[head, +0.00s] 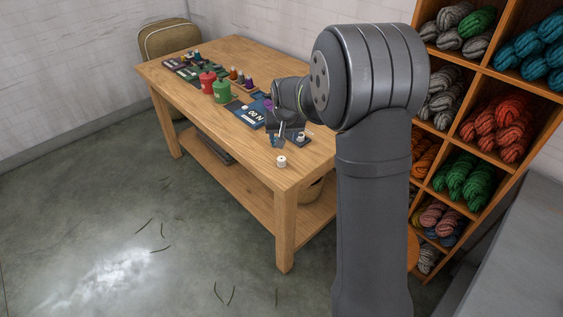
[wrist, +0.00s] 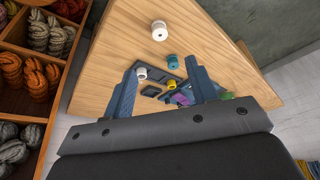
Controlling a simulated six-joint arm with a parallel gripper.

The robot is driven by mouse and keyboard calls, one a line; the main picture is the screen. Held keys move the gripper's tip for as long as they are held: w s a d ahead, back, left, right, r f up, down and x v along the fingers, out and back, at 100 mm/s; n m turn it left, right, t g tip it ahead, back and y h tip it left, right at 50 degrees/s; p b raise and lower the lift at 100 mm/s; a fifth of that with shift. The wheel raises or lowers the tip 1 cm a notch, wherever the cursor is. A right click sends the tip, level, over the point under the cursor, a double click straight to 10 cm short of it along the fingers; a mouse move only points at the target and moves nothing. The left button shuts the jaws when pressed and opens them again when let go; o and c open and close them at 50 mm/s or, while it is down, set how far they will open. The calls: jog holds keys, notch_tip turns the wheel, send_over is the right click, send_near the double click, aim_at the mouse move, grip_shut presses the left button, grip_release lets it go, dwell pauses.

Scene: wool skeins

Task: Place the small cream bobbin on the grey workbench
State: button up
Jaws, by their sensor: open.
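A pale cream or white bobbin (head: 282,161) stands alone near the front edge of the wooden table; it also shows in the wrist view (wrist: 159,32), beyond my fingertips. A second pale bobbin (head: 301,138) is by a dark tray, and in the wrist view (wrist: 141,73) it is close to my left finger. I cannot tell for certain which is the small cream one. My gripper (wrist: 161,68) is open, its fingers apart over the tray, with nothing held; in the head view it is low over the table (head: 290,134). The grey workbench (head: 522,245) is at the lower right.
A teal bobbin (wrist: 173,62) and a yellow one (wrist: 172,84) are between or near my fingers. Red (head: 207,80) and green (head: 222,91) containers and several spools stand farther back on the wooden table (head: 220,135). A shelf of wool skeins (head: 470,185) rises at right.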

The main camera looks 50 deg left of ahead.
jog(key=s+a+m+t, duration=0.1)
jog(key=s+a+m, duration=0.1)
jog(key=m, duration=0.2)
jog(key=h, duration=0.1)
send_over(281, 159)
jog(key=s+d, duration=0.1)
jog(key=s, duration=0.1)
jog(key=f, duration=1.1)
jog(key=shift+s+d, duration=0.15)
jog(key=shift+s, duration=0.05)
jog(key=shift+w+x, duration=0.2)
jog(key=shift+x, duration=1.1)
jog(key=shift+w+x, duration=0.2)
jog(key=shift+x, duration=1.15)
jog(key=shift+r, duration=0.2)
jog(key=c, duration=1.1)
jog(key=shift+r, duration=0.1)
